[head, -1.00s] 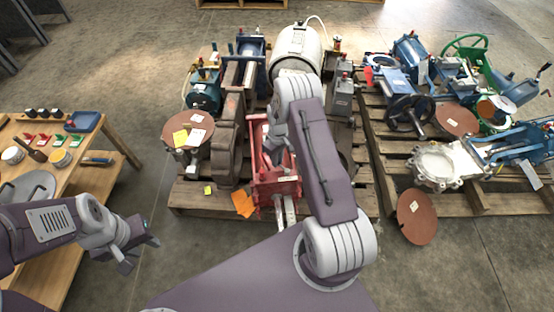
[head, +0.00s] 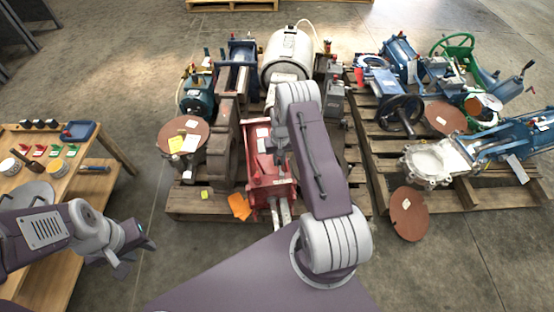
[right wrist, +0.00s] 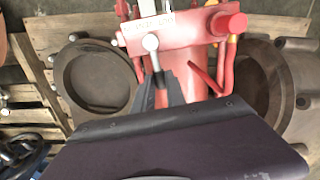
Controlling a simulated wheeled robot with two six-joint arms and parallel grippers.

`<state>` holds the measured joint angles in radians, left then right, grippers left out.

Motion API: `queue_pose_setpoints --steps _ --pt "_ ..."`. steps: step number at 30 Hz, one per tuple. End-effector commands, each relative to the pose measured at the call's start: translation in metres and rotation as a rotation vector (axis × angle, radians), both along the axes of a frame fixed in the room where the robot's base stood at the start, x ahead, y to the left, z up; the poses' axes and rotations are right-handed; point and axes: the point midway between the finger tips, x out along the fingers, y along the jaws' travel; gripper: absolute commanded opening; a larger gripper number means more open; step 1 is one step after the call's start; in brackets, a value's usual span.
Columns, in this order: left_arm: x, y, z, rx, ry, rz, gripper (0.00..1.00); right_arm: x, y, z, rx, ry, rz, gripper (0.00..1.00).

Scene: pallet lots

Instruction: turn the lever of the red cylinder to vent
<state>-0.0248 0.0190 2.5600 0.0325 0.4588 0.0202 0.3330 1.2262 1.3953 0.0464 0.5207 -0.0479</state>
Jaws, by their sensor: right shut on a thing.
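The red cylinder (head: 263,168) stands on the middle pallet, partly behind my right arm in the head view. In the right wrist view its red body (right wrist: 182,58) fills the upper middle. A pale label plate (right wrist: 150,22) lies across its top, its print too small to read surely. A grey lever (right wrist: 151,44) with a round end sits just below the plate and points toward my gripper. My right gripper (right wrist: 158,92) is shut on the lever; its fingertips are mostly hidden in the head view. My left gripper (head: 133,255) is open and empty, low at the left.
A brown flanged casting (head: 226,145) stands close left of the cylinder, and a white tank (head: 290,55) is behind it. A wooden bench (head: 105,150) with small parts is at the left. Another pallet (head: 460,190) holds valves at the right. Bare floor lies between.

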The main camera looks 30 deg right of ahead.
Motion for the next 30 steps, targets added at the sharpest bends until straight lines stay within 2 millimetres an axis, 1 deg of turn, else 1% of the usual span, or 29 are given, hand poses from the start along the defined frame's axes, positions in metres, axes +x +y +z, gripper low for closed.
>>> queue_pose_setpoints --steps 7,19,20,21,22,30 --pt "0.0001 0.0000 0.0023 0.000 0.000 0.000 0.36 -0.0010 -0.0025 0.0002 0.000 0.000 -0.047 0.00" --pt "0.0000 0.0000 0.0022 0.000 0.000 0.000 0.36 -0.0010 -0.0027 0.0000 0.000 0.000 -0.052 0.00" --pt "0.0000 0.0000 0.0022 0.000 0.000 0.000 0.36 -0.0010 -0.0027 0.0000 0.000 0.000 -0.052 0.21" --pt "0.0000 0.0000 0.0022 0.000 0.000 0.000 0.36 -0.0010 -0.0027 0.0000 0.000 0.000 -0.052 0.33" --pt "0.0000 0.0000 0.0022 0.000 0.000 0.000 0.36 -0.0010 -0.0027 0.0000 0.000 0.000 -0.052 0.38" --pt "0.0000 -0.0001 0.0025 0.000 0.000 0.000 0.36 -0.0010 -0.0027 0.0004 0.000 0.000 -0.052 0.38"
